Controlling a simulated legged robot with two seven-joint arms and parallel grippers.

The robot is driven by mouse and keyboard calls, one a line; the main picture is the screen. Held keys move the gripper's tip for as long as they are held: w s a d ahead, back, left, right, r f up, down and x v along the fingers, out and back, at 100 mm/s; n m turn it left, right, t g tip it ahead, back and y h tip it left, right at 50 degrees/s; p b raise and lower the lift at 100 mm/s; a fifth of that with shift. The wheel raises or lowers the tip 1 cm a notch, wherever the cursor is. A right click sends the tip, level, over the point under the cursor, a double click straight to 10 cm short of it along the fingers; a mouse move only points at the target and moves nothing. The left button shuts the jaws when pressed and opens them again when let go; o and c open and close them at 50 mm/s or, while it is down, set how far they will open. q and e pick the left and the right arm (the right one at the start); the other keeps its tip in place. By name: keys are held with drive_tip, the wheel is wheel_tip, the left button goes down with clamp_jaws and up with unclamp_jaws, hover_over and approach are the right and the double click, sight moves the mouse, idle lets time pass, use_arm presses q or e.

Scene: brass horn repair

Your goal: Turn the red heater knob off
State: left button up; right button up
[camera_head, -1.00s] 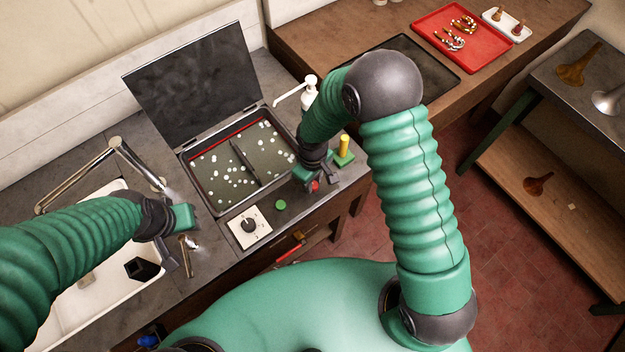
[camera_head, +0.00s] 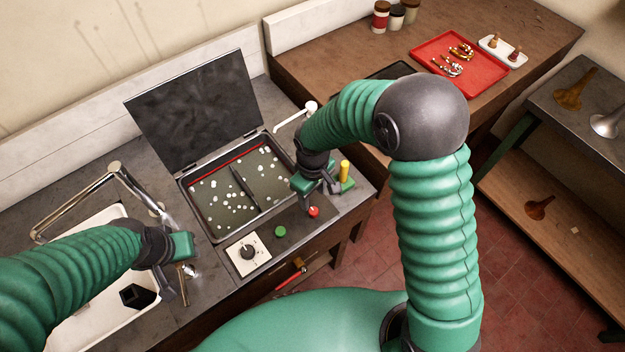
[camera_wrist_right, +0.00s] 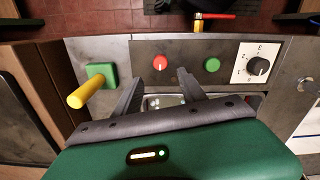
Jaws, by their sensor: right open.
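The red knob (camera_head: 313,211) is a small round knob on the front panel of the ultrasonic-style tank. It also shows in the right wrist view (camera_wrist_right: 160,62), beyond the fingertips and between their lines. My right gripper (camera_head: 322,194) is open and empty, just behind the knob and apart from it. In the wrist view its fingers (camera_wrist_right: 160,84) are spread, with nothing between them. My left gripper (camera_head: 177,282) is over the sink's right edge; its fingers are too unclear to tell open or shut.
A green button (camera_head: 280,231) and a dial plate (camera_head: 262,262) sit left of the knob. A yellow cylinder on a green base (camera_head: 345,172) stands close at the right gripper's right. The open tank (camera_head: 190,226) holds liquid with white floating pieces. A white faucet stands behind.

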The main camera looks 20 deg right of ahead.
wheel_tip(320, 180, up, 9)
hover_over(313, 210)
drive_tip(key=shift+w+r+b, duration=0.1)
drive_tip(key=shift+w+b, duration=0.05)
drive_tip(key=shift+b, duration=0.15)
drive_tip(key=f+m, duration=0.4)
drive_tip(key=f, duration=0.1)
drive_tip(key=f+m+p, duration=0.1)
drive_tip(key=f+m, duration=0.4)
drive_tip(key=f, duration=0.1)
drive_tip(key=f+m, duration=0.5)
drive_tip(key=f, duration=0.1)
drive_tip(key=shift+s+f, duration=0.1)
drive_tip(key=shift+s, duration=0.15)
